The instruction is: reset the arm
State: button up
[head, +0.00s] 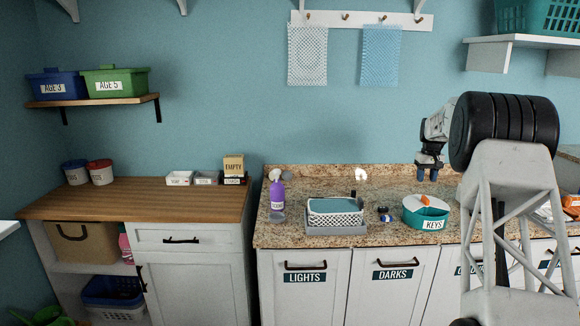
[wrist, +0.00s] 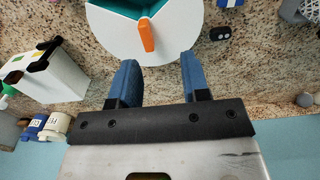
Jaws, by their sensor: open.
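My gripper (head: 427,174) is above the granite counter (head: 385,237), in front of the wall and behind the round keys container. In the wrist view my gripper (wrist: 154,80) shows two blue fingers spread apart with nothing between them. The round white and teal keys container (head: 426,213) has an orange item (head: 424,199) at its top. In the wrist view the container (wrist: 150,48) lies just beyond the fingertips, with the orange item (wrist: 146,34) on it. I cannot tell the height of the fingers above the counter.
A purple spray bottle (head: 277,200) and a patterned basket (head: 335,212) stand left on the counter. Small dark items (head: 384,213) lie left of the keys container. A white box (wrist: 45,78) shows in the wrist view. A shelf (head: 520,40) hangs upper right.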

jog(key=s+a+r, duration=0.5)
jog(key=s+a, duration=0.3)
jog(key=s, duration=0.3)
jog(key=s+a+r+t, duration=0.1)
jog(key=s+a+r, duration=0.3)
jog(key=s+a, duration=0.5)
jog(key=s+a+r, duration=0.5)
jog(key=s+a, duration=0.2)
jog(key=s, duration=0.5)
jog(key=s+a+f, duration=0.4)
jog(key=s, duration=0.8)
jog(key=s+a+f+t, duration=0.1)
jog(key=s+a+f, duration=0.2)
jog(key=s, duration=1)
jog(key=s+a+f, duration=0.4)
jog(key=s+a, duration=0.1)
jog(key=s, duration=0.7)
jog(key=shift+s+f, duration=0.35)
